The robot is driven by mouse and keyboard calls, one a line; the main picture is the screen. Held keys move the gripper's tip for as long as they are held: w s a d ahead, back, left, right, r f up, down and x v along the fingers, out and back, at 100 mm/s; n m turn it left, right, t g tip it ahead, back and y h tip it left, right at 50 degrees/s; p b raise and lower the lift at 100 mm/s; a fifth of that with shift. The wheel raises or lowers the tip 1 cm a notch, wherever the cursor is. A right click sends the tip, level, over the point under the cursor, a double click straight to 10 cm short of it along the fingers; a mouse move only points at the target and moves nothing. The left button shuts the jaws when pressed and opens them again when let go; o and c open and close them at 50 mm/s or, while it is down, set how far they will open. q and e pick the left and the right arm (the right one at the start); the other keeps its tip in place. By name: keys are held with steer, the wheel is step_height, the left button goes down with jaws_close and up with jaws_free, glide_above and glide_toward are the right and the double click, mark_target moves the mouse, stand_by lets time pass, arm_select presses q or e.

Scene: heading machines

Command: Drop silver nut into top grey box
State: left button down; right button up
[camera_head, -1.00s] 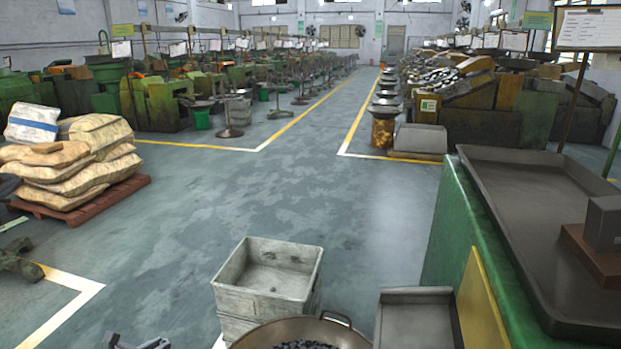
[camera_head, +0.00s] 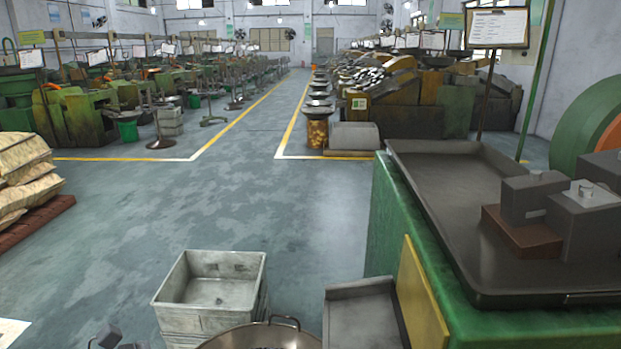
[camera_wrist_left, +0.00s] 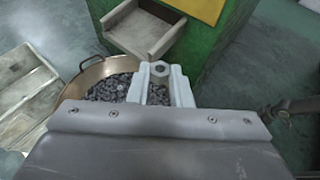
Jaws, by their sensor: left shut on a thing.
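The silver nut (camera_wrist_left: 159,71) is between the pale fingertips of my left gripper (camera_wrist_left: 160,82) in the left wrist view. The gripper is shut on it, above the pan's edge. In the head view, only part of my left gripper (camera_head: 108,338) shows at the bottom left edge, and I cannot make out the nut there. The top grey box (camera_head: 208,290) is an open, scuffed box stacked on another, to the right of my left gripper. It shows at the left of the left wrist view (camera_wrist_left: 28,85). Its visible floor looks empty. My right gripper is not in view.
A brass pan (camera_wrist_left: 73,88) of dark nuts stands beside the boxes, below my gripper. A metal chute (camera_head: 362,318) and a green machine (camera_head: 385,225) with a dark tray (camera_head: 440,195) stand right. Sacks (camera_head: 22,180) lie at left. The middle floor is clear.

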arm_select(q)
steer(key=shift+s+d+r+p, duration=0.1)
steer(key=shift+s+r+p, duration=0.25)
steer(key=shift+s, duration=0.3)
steer(key=shift+s+r+p, duration=0.15)
steer(key=shift+s+r, duration=0.3)
steer(key=shift+s, duration=0.15)
